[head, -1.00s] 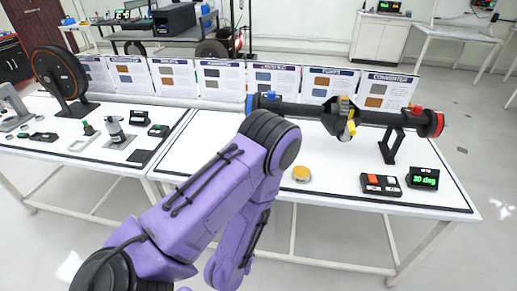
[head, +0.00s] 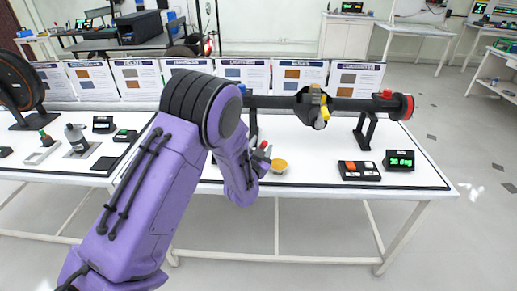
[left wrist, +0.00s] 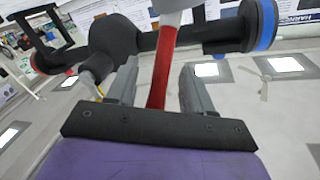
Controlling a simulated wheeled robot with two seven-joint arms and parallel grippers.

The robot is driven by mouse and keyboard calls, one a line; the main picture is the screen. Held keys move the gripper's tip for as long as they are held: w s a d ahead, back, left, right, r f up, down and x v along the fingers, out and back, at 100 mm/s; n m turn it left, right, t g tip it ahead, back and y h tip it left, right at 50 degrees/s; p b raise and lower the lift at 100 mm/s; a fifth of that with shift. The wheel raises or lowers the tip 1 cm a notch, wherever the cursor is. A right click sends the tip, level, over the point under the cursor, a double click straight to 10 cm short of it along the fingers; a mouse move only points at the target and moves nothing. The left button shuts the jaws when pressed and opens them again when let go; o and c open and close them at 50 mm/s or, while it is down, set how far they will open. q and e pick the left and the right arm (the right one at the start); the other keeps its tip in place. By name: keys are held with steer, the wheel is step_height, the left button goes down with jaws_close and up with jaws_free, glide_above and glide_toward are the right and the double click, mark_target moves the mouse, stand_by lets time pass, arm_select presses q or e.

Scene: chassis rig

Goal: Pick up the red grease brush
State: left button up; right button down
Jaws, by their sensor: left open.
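The red grease brush (left wrist: 165,62) shows in the left wrist view as a long red shaft between my left gripper's fingers, with a pale grey part at its upper end. My left gripper (left wrist: 159,68) is open, with a finger on each side of the shaft; I cannot tell whether either finger touches it. In the head view, my left gripper (head: 259,152) is over the white table beside the yellow-topped tin, and only a small red bit shows at its fingers. My purple arm hides much of this spot. My right gripper is not in view.
A black axle tube (head: 345,103) on a stand (head: 364,130) runs behind my left gripper. A yellow-topped tin (head: 278,166), a button box (head: 359,171) and a green display (head: 399,160) stand on the white table (head: 325,155). Information boards line its back.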

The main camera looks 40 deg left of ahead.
arm_select(q)
steer(key=shift+w+f, duration=0.1)
steer(key=shift+w, duration=0.05)
jaws_close()
